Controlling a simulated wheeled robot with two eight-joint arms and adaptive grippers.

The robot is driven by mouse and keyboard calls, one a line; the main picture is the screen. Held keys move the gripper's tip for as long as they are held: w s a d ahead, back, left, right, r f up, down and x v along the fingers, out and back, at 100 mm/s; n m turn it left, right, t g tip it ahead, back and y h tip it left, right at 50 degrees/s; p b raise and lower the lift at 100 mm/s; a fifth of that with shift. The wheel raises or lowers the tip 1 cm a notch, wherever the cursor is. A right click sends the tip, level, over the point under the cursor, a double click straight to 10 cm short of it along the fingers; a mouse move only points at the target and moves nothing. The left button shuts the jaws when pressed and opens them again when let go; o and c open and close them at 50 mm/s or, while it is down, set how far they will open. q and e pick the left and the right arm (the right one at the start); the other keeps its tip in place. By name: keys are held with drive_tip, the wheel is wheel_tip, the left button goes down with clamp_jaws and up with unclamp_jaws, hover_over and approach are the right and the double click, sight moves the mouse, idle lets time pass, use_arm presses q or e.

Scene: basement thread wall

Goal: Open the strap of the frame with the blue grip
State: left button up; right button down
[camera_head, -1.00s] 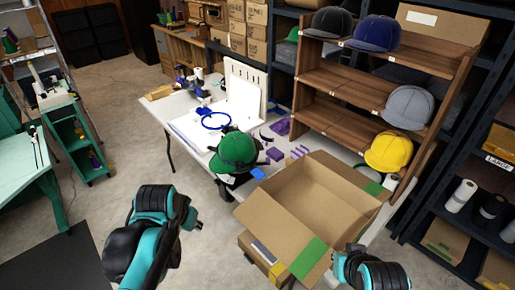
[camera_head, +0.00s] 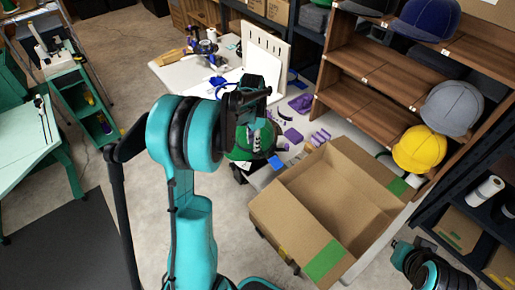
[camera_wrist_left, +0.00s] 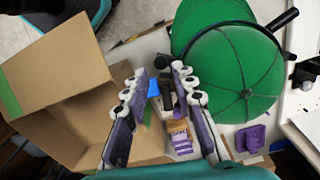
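A green cap (camera_head: 238,148) sits on the table beside the cardboard box, partly hidden behind my left gripper (camera_head: 256,135). In the left wrist view the green cap (camera_wrist_left: 238,75) fills the upper right, with a dark curved bar (camera_wrist_left: 283,20) at its edge. My left gripper's two fingers (camera_wrist_left: 158,85) are apart with nothing between them, left of the cap. A small blue piece (camera_wrist_left: 152,86) shows beyond the fingertips; I cannot tell whether it is a grip. No strap can be made out clearly. My right gripper is out of view; only part of my right arm shows at lower right.
An open cardboard box (camera_head: 325,205) stands right of the cap, close to my left arm. A wooden shelf (camera_head: 375,75) with caps, including a yellow cap (camera_head: 420,150), is behind it. Purple pieces (camera_head: 293,136) lie on the white table. A white pegboard (camera_head: 262,50) stands behind.

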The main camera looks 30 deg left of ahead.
sight(253, 152)
use_arm(q)
drive_tip(key=shift+f+b, duration=0.6)
drive_tip(key=shift+f, duration=1.8)
clamp_jaws()
drive_tip(key=shift+a, duration=0.15)
